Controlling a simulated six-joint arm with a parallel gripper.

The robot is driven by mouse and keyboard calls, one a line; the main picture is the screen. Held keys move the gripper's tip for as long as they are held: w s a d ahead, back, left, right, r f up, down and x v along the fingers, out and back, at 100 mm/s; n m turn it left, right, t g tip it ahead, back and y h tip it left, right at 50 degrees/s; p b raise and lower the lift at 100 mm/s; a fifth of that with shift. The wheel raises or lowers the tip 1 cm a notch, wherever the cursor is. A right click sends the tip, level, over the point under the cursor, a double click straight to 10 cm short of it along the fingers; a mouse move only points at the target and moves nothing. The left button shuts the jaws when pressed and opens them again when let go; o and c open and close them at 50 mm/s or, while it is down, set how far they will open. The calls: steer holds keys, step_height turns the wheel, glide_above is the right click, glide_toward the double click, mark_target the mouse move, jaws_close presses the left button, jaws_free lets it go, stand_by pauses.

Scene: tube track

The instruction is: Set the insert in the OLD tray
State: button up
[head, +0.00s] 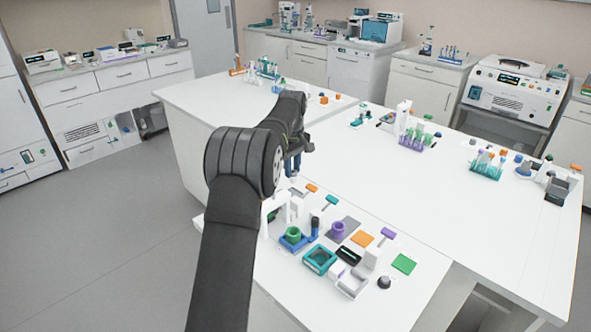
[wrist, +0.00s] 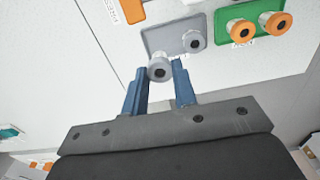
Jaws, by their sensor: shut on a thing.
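My gripper (wrist: 160,75) has blue fingers and is shut on a grey round insert (wrist: 158,69) with a dark centre hole. The insert is held between the fingertips, tilted in the wrist view, near the lower edge of a grey mat (wrist: 165,37). I cannot tell whether the insert touches anything below. A second grey insert (wrist: 192,41) sits on that mat. In the head view my gripper (head: 293,168) is partly hidden by my arm, and the held insert cannot be made out. Which tray is marked OLD cannot be read in either view.
A green mat (wrist: 222,20) with two orange round pieces (wrist: 275,23) lies right of the grey one. On the near bench stand a teal tray (head: 320,259), a blue tray holding a green ring (head: 293,234), a purple ring piece (head: 338,229) and a white open tray (head: 352,284).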

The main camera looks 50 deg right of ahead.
mark_target(293, 182)
steer(key=shift+f, duration=2.45)
steer(key=shift+f, duration=0.15)
steer(key=o, duration=0.9)
step_height(293, 182, up, 17)
steer(key=shift+r, duration=0.2)
stand_by(0.3)
stand_by(0.7)
